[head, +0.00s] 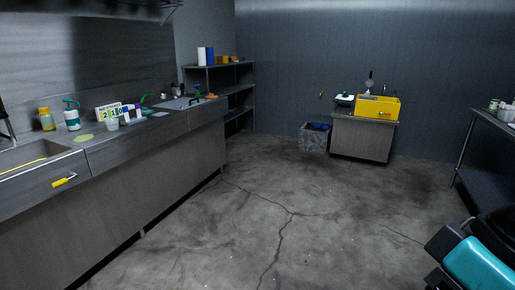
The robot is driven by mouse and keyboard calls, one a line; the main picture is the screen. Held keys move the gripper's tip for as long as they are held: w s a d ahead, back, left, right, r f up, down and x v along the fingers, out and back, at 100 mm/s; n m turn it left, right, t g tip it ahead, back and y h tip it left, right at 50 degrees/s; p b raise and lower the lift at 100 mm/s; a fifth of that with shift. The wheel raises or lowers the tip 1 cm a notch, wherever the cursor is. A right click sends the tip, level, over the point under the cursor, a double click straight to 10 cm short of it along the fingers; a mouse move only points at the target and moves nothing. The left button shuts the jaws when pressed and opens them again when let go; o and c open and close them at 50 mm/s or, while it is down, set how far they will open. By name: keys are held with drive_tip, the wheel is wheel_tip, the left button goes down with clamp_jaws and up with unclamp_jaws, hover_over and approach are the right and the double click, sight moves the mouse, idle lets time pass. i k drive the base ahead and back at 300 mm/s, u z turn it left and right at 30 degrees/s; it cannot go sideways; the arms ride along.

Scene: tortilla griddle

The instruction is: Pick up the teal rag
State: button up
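I cannot make out a teal rag for certain in the head view. Small items on the left counter (105,153) are too small to tell apart fully, and a flat light-green round piece (83,138) lies near its front edge. A bottle with a teal pump top (72,117) stands behind that piece. My gripper is not in view; only a teal and black part of my own arm shows at the lower right corner.
A sink is at the far left. A yellow box (377,107) sits on a low cabinet (361,137) at the back, beside a grey bin (314,141) with something blue inside. Dark shelves (219,92) stand at the back left. The cracked floor between is clear.

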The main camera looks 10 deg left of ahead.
sight(146, 110)
drive_tip(key=u, duration=0.2)
drive_tip(key=i, duration=2.2)
drive_tip(key=u, duration=0.7)
drive_tip(key=i, duration=2.5)
drive_tip(key=u, duration=0.9)
drive_tip(key=i, duration=1.55)
drive_tip(key=u, duration=0.25)
